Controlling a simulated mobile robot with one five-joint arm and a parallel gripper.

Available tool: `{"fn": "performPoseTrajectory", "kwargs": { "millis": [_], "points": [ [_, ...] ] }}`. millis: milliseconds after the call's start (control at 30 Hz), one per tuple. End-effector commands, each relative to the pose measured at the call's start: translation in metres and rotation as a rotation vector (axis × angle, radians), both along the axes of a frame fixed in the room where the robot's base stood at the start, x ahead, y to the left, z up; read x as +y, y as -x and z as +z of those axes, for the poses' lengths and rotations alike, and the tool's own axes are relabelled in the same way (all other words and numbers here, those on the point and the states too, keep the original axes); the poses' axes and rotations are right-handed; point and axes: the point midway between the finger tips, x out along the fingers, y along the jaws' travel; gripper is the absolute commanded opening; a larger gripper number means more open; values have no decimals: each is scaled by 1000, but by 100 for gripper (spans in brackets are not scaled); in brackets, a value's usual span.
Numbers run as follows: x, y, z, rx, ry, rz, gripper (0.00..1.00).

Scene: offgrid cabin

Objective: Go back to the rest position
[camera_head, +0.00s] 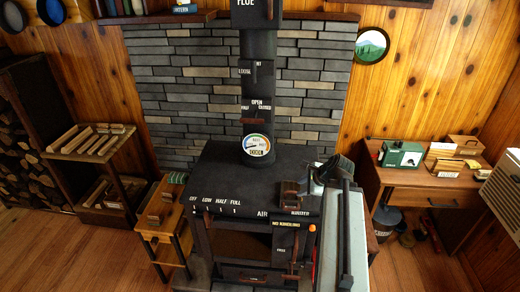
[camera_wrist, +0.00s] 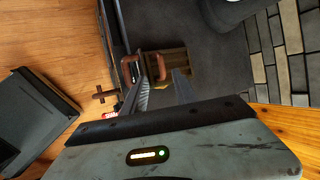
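My gripper (camera_wrist: 163,84) shows in the wrist view with its two fingers apart, a gap between them and nothing held. In the head view my gripper (camera_head: 318,178) is over the right front corner of the black stove top (camera_head: 245,178).
The stove's flue (camera_head: 259,95) rises at the back, against a grey brick wall (camera_head: 180,75). A side table (camera_head: 160,222) stands close on the left, a wooden desk (camera_head: 430,180) on the right. Shelves with split wood (camera_head: 95,140) stand far left. The floor (camera_head: 70,255) at front left is clear.

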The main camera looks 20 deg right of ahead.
Motion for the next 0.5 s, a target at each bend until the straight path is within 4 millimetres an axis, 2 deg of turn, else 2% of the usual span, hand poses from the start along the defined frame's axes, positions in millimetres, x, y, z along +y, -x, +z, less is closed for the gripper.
{"fn": "performPoseTrajectory", "kwargs": {
  "millis": [100,167,267,367,400,500],
  "points": [
    [4,-2,0,0,1,7,34],
    [18,-10,0,0,0,31,34],
    [71,-34,0,0,-1,125,34],
    [152,-58,-3,18,19,269,34],
    [184,-62,-6,36,42,340,34],
    [250,-58,-17,86,144,572,34]
  ]
}}
